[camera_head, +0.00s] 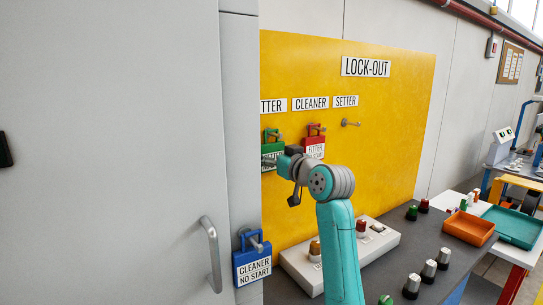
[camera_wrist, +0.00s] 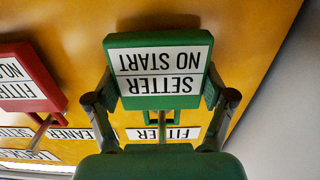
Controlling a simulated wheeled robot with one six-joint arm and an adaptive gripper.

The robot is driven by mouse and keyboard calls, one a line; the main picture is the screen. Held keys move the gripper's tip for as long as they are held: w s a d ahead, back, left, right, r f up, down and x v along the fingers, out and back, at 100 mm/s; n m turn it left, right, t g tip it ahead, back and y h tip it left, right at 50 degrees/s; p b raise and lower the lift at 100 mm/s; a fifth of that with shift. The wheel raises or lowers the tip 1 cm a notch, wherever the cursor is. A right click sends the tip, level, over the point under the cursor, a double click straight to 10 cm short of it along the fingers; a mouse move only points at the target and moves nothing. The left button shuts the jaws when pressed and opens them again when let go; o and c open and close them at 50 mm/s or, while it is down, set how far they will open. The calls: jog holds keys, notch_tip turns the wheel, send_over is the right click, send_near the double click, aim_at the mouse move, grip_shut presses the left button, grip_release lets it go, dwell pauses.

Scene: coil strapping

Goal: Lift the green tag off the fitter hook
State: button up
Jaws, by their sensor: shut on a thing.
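The green tag (camera_wrist: 157,70) reads SETTER NO START and appears upside down in the wrist view. My gripper (camera_wrist: 160,95) is shut on its body, one finger at each side edge. In the head view the green tag (camera_head: 270,152) hangs at the left of the yellow board, partly hidden by my gripper (camera_head: 283,160). Its green shackle (camera_head: 272,134) is at the fitter hook, below the FITTER label (camera_head: 272,105). I cannot tell whether the shackle bears on the peg.
A red tag (camera_head: 314,147) hangs close by under CLEANER. The setter hook (camera_head: 350,123) is bare. A blue tag (camera_head: 252,262) hangs by the grey cabinet (camera_head: 130,150). Below the board are a switch box (camera_head: 300,268) and a dark bench (camera_head: 425,240) with several knobs.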

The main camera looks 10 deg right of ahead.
aim_at(273, 148)
jog(key=shift+r, duration=0.6)
dwell(0.4)
jog(key=shift+r+v, duration=0.2)
jog(key=shift+v, duration=1.2)
jog(key=shift+r+v, duration=0.2)
jog(key=shift+v, duration=1.2)
jog(key=shift+s, duration=0.1)
jog(key=shift+v, duration=2.95)
